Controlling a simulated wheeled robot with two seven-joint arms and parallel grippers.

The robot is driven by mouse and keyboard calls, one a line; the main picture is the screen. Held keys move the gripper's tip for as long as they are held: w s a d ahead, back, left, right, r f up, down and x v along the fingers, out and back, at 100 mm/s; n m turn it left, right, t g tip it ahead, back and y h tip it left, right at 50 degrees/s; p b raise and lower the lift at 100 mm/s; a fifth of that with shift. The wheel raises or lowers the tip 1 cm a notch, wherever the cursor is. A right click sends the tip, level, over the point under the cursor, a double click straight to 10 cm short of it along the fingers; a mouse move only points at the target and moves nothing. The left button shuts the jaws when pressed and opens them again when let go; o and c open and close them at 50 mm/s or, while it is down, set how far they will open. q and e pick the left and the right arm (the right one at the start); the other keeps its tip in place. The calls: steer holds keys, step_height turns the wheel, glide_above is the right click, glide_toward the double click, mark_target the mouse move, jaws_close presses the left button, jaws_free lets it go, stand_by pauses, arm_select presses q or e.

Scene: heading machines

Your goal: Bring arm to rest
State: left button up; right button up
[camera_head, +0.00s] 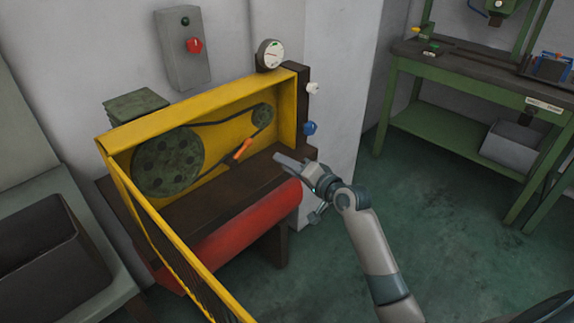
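My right arm (372,243) reaches up from the bottom right of the head view. Its gripper (279,160) is in front of the right end of the yellow-framed machine (200,106), above the dark ledge and the red cylinder. The gripper is seen from the side and small, so I cannot tell whether its fingers are open or shut. No held object can be made out. My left gripper is not in view.
The machine has a green pulley wheel (168,161), a belt, an orange-handled tool (242,150) and a yellow front guard (178,254) swung out. A grey bin (50,250) stands left. A green workbench (440,122) stands right. The floor (450,230) between is clear.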

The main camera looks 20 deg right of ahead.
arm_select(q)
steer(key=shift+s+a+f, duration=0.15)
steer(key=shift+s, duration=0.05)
arm_select(e)
steer(key=shift+f, duration=0.1)
steer(key=s+a+f+n+g+h, duration=0.15)
steer(key=s+f, duration=0.35)
steer(key=f, duration=0.6)
steer(key=s+a+f+n+g, duration=0.15)
steer(key=s+f, duration=0.25)
steer(key=f, duration=0.6)
steer(key=s+f+n+g+h, duration=0.15)
steer(key=s+f, duration=0.35)
steer(key=f, duration=0.6)
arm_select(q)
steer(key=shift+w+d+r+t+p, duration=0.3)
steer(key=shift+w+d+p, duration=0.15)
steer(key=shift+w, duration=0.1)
arm_select(e)
steer(key=s+a+f+n+g, duration=0.2)
steer(key=s+a+f+n, duration=0.1)
steer(key=s+f, duration=0.8)
steer(key=s+a+f+n+g, duration=0.3)
steer(key=s+f, duration=0.8)
steer(key=s, duration=0.8)
steer(key=shift+a+f+n, duration=0.15)
steer(key=shift+a+n, duration=0.2)
steer(key=shift+a, duration=0.2)
